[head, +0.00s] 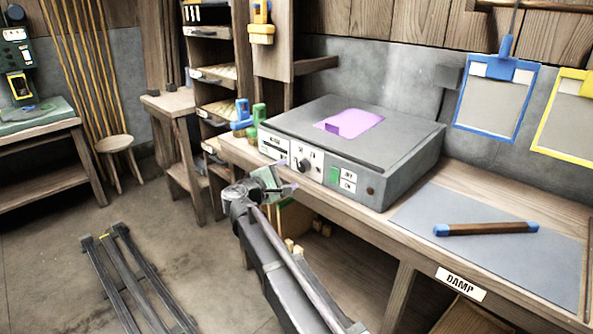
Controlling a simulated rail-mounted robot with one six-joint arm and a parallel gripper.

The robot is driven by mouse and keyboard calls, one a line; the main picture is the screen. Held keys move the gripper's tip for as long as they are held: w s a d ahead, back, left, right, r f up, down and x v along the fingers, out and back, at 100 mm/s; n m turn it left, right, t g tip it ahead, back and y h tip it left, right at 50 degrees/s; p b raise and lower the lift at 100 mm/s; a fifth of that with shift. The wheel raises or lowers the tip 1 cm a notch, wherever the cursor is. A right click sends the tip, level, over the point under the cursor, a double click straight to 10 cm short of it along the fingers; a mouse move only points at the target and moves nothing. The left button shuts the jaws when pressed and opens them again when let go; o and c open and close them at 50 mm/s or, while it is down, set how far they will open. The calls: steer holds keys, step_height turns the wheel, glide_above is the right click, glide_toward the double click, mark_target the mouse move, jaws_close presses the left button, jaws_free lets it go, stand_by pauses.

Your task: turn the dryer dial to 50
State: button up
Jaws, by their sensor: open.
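The dryer (405,151) is a grey box on the wooden bench, with a purple patch on its top. Its pale front panel carries a dark round dial (303,165); the numbers around it are too small to read. A green switch (334,175) is to the right of the dial. My gripper (290,190) is open in front of the panel, below and slightly left of the dial, and looks apart from it. Its fingers are small in this view.
Blue and green clamp-like pieces (259,117) stand left of the dryer. A brown roller with blue ends (486,229) lies on a grey mat (420,212) at right. Blue (495,105) and yellow (570,125) frames hang on the wall. Dark rails (120,285) lie on the floor.

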steer(key=v, duration=0.5)
steer(key=shift+s+a, duration=0.1)
steer(key=shift+s, duration=0.1)
steer(key=s+d+f+m+g+y, duration=0.6)
steer(key=s+d+f+m+g, duration=0.35)
steer(key=s+d+f, duration=0.5)
steer(key=s+d+f+m+g+y, duration=0.1)
steer(key=s+d+m+g+y, duration=0.15)
steer(key=s+d, duration=0.45)
steer(key=s+d+f+m+g+y, duration=0.2)
steer(key=s+d+m+y, duration=0.15)
steer(key=d, duration=0.55)
step_height(320, 180, up, 26)
steer(key=p, duration=2.5)
steer(key=shift+s+a+f, duration=0.25)
steer(key=shift+s, duration=0.05)
